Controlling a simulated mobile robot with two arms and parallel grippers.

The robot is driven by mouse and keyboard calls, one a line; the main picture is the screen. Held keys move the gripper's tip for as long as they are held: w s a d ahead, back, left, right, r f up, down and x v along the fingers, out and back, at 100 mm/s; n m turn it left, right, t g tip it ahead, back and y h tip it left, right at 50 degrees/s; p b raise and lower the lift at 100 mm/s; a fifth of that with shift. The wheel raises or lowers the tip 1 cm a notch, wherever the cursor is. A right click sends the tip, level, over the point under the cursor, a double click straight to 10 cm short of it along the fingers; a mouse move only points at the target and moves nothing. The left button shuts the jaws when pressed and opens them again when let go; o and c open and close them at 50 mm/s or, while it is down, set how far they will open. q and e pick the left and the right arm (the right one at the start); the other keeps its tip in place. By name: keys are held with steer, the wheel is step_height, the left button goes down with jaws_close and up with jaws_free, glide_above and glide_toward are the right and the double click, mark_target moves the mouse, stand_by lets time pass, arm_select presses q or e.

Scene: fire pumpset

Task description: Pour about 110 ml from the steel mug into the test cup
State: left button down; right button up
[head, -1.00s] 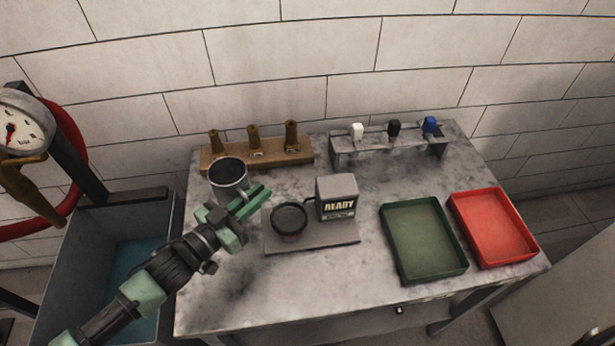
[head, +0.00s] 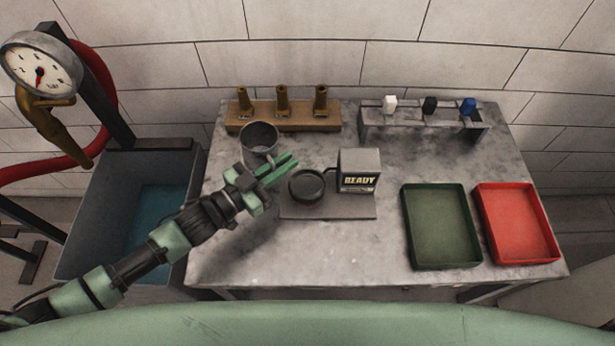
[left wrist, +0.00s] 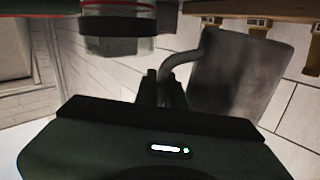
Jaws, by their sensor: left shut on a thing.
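The steel mug (head: 258,151) is near the table's left back part, about upright, with a dark opening. My left gripper (head: 283,172) is shut on its handle, on the side toward the test cup. The left wrist view, which looks upside down, shows the mug (left wrist: 238,80) and its curved handle (left wrist: 183,65) running to the fingers. The test cup (head: 306,187) is a dark round cup on a grey stand right of the mug. A clear cup with a red line and dark band, likely the test cup (left wrist: 118,42), shows at upper left there. Liquid levels cannot be told.
A box reading READY (head: 359,172) stands beside the test cup. Behind are a wooden block (head: 300,117) with brass nozzles and a grey rack (head: 410,125). A green tray (head: 440,228) and red tray (head: 517,225) lie right. A water basin (head: 120,220) is left.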

arm_select(q)
steer(key=m+y+p, duration=0.1)
steer(key=m, duration=0.1)
steer(key=d+r+m+y+p, duration=0.1)
steer(key=m, duration=0.2)
steer(key=s+m+y+p, duration=0.1)
steer(key=m, duration=0.1)
steer(key=shift+d+r, duration=0.15)
steer(key=shift+d, duration=0.2)
steer(key=shift+w+a+r+m+y+p, duration=0.15)
steer(key=shift+a+m+y+p, duration=0.2)
steer(key=shift+m, duration=0.45)
steer(key=shift+w+a+m, duration=0.1)
steer(key=shift+m, duration=0.2)
steer(key=shift+w+a+f+m+y, duration=0.2)
steer(key=shift+a+f+m+y, duration=0.2)
steer(key=shift+f+m, duration=0.2)
stand_by(1.0)
steer(key=shift+r+m+y+p, duration=0.25)
steer(key=shift+m+y+p, duration=0.1)
steer(key=shift+m+p, duration=0.2)
stand_by(0.8)
steer(key=shift+w, duration=0.15)
